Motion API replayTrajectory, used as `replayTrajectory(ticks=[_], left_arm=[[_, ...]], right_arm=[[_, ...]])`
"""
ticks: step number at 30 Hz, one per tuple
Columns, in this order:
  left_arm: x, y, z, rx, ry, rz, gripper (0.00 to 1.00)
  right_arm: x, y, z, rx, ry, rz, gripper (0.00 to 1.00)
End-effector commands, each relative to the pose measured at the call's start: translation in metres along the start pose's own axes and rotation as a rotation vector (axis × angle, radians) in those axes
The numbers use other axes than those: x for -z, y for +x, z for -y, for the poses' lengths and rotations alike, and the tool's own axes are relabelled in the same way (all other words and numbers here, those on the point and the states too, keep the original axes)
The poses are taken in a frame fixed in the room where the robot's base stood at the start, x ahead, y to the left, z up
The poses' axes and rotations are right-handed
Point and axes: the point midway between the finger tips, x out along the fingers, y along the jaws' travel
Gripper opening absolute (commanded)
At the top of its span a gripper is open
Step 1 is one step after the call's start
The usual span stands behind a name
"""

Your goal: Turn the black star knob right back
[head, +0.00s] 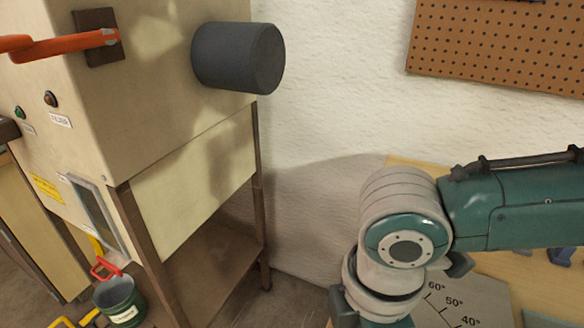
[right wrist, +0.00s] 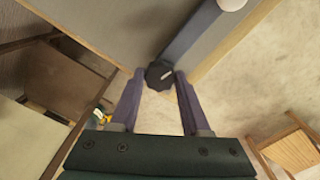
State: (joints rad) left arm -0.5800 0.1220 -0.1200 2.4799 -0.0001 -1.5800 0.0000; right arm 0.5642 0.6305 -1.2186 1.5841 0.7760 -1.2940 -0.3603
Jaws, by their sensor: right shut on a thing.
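The black star knob (right wrist: 158,75) shows in the right wrist view, at the lower end of a grey-blue bar. My right gripper (right wrist: 161,79) is shut on it, one purple-grey finger on either side. A small pale mark shows on the knob's face. In the head view my right arm comes in from the right and hides the knob and the fingers. A board with angle marks (head: 469,303), reading 60°, 50° and 40°, shows beside the wrist. My left gripper is in neither view.
A beige cabinet (head: 190,165) with an orange lever (head: 65,43) and a dark grey cylinder (head: 238,57) stands at left. A green bucket (head: 120,300) is on the floor below. A pegboard (head: 500,45) hangs on the white wall.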

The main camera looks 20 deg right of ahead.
Motion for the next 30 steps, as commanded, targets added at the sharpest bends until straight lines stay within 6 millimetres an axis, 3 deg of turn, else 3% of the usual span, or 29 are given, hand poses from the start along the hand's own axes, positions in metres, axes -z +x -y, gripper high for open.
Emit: replayTrajectory(ticks=[4,5,12,22,30], left_arm=[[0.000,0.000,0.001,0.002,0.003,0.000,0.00],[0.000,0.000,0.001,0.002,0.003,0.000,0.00],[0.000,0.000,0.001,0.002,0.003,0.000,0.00],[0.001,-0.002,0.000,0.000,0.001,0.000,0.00],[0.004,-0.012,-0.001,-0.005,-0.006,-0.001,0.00]], right_arm=[[0.001,-0.001,0.000,0.001,0.000,-0.002,0.00],[0.001,-0.001,0.000,0.001,0.000,-0.002,0.49],[0.001,0.000,0.000,0.000,0.001,-0.002,0.76],[0.001,-0.006,0.000,-0.001,0.001,-0.003,0.77],[0.000,-0.057,-0.001,-0.004,0.000,-0.003,0.77]])
